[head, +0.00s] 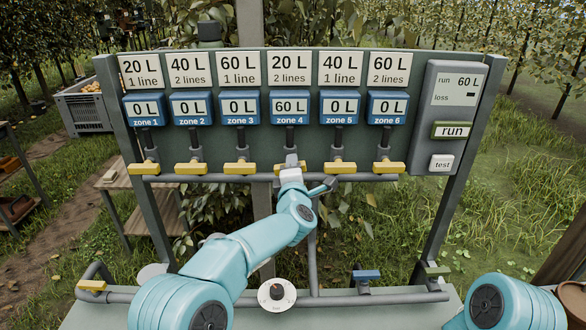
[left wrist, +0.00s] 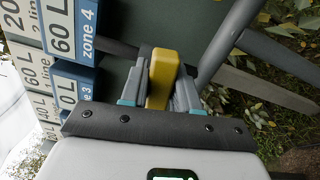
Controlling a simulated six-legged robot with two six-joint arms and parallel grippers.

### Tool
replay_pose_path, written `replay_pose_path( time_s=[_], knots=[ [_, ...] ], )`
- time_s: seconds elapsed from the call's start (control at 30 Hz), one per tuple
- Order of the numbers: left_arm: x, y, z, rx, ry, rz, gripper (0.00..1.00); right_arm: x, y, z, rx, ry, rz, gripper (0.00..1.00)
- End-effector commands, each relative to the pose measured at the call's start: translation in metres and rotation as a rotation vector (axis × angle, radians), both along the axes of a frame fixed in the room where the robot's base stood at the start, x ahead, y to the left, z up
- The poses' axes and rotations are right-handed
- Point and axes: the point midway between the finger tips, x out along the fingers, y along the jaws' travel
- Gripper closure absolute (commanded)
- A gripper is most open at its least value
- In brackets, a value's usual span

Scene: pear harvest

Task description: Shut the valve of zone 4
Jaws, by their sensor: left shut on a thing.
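The zone 4 meter (head: 290,108) reads 60 L, under a card (head: 290,69) for 20 L, 2 lines. My left gripper (head: 291,172) is at the valve below it and hides most of that valve in the head view. In the left wrist view the yellow valve handle (left wrist: 162,65) stands between the fingers of my left gripper (left wrist: 160,88), which is shut on it. I cannot tell the handle's angle to its pipe. My right gripper is out of view.
Other yellow handles, such as zone 3 (head: 241,168) and zone 5 (head: 339,168), lie crosswise close on both sides; their meters read 0 L. A grey box (head: 459,81) with run and test buttons is at right. A dial (head: 277,294) and blue handle (head: 367,274) sit below.

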Motion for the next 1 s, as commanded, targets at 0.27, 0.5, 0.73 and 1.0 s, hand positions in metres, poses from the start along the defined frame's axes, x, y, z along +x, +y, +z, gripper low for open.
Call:
replay_pose_path(
  time_s=[0.27,0.5,0.73,1.0],
  knots=[
    [0.0002,0.0006,-0.0008,0.131,-0.001,0.001,1.0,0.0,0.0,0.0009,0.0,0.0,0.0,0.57],
    [0.0002,0.0007,-0.0011,0.175,-0.001,0.002,1.0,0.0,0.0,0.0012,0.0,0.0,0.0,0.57],
    [0.0002,0.0007,-0.0011,0.183,-0.002,0.002,1.0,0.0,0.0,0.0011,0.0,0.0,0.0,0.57],
    [0.0002,0.0008,-0.0011,0.182,-0.002,0.002,0.49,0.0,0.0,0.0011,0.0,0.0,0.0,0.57]
  ],
)
